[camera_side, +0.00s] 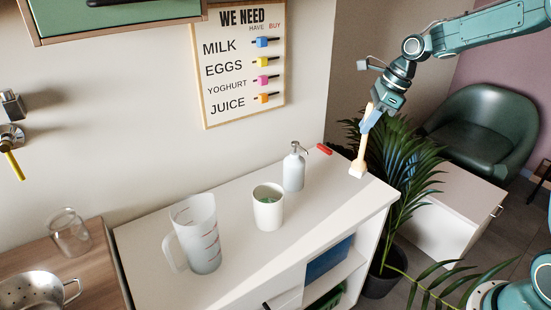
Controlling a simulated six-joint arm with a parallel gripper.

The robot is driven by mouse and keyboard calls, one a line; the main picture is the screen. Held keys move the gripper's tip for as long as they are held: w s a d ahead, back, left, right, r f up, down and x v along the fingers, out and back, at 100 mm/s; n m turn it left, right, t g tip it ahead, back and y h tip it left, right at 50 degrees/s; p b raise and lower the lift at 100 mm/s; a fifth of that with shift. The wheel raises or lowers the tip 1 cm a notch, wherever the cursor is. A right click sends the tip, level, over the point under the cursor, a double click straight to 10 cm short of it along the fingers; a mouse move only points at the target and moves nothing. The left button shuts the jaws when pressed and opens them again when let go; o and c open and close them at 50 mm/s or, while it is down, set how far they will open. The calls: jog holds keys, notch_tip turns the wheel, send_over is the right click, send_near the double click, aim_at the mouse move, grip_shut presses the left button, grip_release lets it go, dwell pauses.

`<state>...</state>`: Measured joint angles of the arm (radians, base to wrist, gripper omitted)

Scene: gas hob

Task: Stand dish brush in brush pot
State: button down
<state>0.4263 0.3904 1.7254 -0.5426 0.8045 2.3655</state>
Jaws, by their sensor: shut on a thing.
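The dish brush (361,155) has a pale wooden handle and a whitish head at its lower end. My gripper (371,118) is shut on the upper part of the handle and holds the brush nearly upright, head down. The brush head is over or on the right end of the white counter; I cannot tell whether it touches. The white brush pot (268,213) stands upright on the counter, left of and nearer the camera than the brush. Something green shows inside its open top.
A soap dispenser bottle (294,170) stands just behind the pot. A measuring jug (202,240) stands to its left. A small red object (324,149) lies at the back of the white counter (330,205). A leafy plant (398,165) rises beside the counter's right end.

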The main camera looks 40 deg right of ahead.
jog(key=w+a+r+n, duration=0.2)
jog(key=a, duration=0.6)
jog(key=w+a+r+n+g, duration=0.1)
jog(key=w+a+r+n, duration=0.1)
jog(key=a, duration=0.6)
jog(key=w+a+r+n+g+y, duration=0.1)
jog(key=w+a+r, duration=0.3)
jog(key=a, duration=0.4)
jog(key=shift+a+n, duration=0.4)
jog(key=shift+n, duration=0.5)
jog(key=shift+f, duration=0.2)
notch_tip(320, 180, down, 13)
jog(key=shift+f, duration=0.15)
dwell(0.4)
